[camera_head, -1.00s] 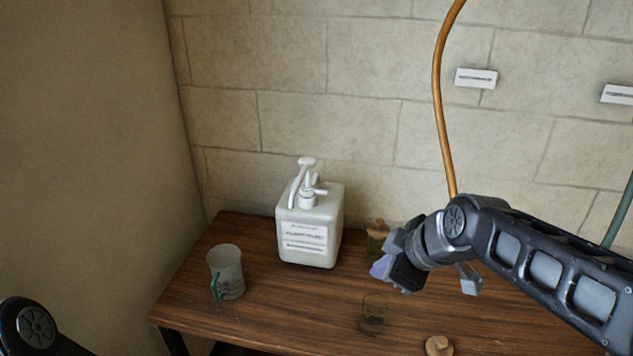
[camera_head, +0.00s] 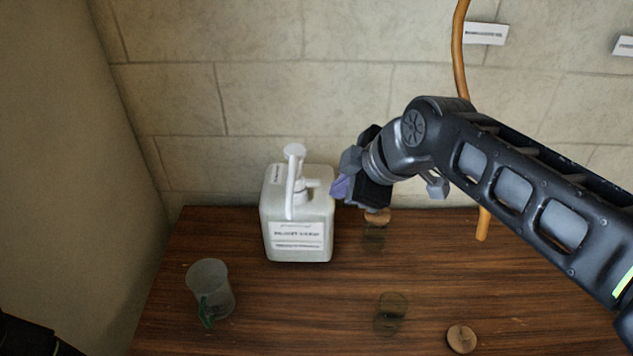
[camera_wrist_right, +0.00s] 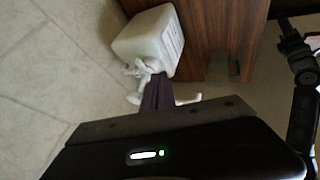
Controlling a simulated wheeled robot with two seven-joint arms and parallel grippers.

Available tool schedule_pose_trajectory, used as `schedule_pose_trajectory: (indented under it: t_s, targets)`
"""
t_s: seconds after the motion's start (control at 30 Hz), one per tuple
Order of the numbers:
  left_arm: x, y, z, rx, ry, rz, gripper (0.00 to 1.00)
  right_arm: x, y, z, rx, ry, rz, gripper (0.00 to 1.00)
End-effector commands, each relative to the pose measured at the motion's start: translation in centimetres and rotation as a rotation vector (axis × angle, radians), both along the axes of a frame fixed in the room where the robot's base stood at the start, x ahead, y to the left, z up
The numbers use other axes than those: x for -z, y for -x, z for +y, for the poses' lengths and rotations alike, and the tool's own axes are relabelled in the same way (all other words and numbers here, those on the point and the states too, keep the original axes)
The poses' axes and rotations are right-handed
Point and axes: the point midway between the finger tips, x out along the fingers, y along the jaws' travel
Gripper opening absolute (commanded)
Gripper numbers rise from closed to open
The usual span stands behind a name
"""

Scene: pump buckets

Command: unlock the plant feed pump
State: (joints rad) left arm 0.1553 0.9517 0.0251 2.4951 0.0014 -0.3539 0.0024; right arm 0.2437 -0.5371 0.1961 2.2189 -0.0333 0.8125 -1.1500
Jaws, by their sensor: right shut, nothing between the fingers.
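The plant feed pump is a white square-bodied bottle (camera_head: 298,228) with a label on its front and a white pump head (camera_head: 294,152) on top. It stands upright at the back left of the wooden table. My right gripper (camera_head: 338,188) is shut and empty, with its purple-grey fingertips just right of the pump's neck. In the right wrist view the shut fingers (camera_wrist_right: 157,92) overlap the white pump parts beside the bottle (camera_wrist_right: 147,38); I cannot tell whether they touch. My left gripper is not in view; only a dark part of my left arm shows at the lower left.
A corked glass jar (camera_head: 374,236) stands right of the pump, a clear glass (camera_head: 390,314) in front, and a cork lid (camera_head: 461,338) lies nearby. An orange hose (camera_head: 458,50) hangs along the wall.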

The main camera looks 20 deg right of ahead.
Motion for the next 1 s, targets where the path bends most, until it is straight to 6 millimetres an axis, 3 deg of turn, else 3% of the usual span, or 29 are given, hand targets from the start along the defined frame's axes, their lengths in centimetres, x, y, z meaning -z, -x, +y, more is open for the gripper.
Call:
schedule_pose_trajectory:
  t_s: [0.27, 0.73, 1.0]
  targets:
    - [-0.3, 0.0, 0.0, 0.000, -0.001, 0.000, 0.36, 1.1, -0.8, 0.2, 0.000, 0.000, 0.004, 0.00]
    - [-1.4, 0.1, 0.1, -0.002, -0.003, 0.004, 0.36, 8.1, -5.8, 1.3, -0.001, -0.003, 0.007, 0.00]
    - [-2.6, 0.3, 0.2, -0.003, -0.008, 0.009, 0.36, 7.9, -9.0, -0.1, 0.000, -0.001, 0.002, 0.00]
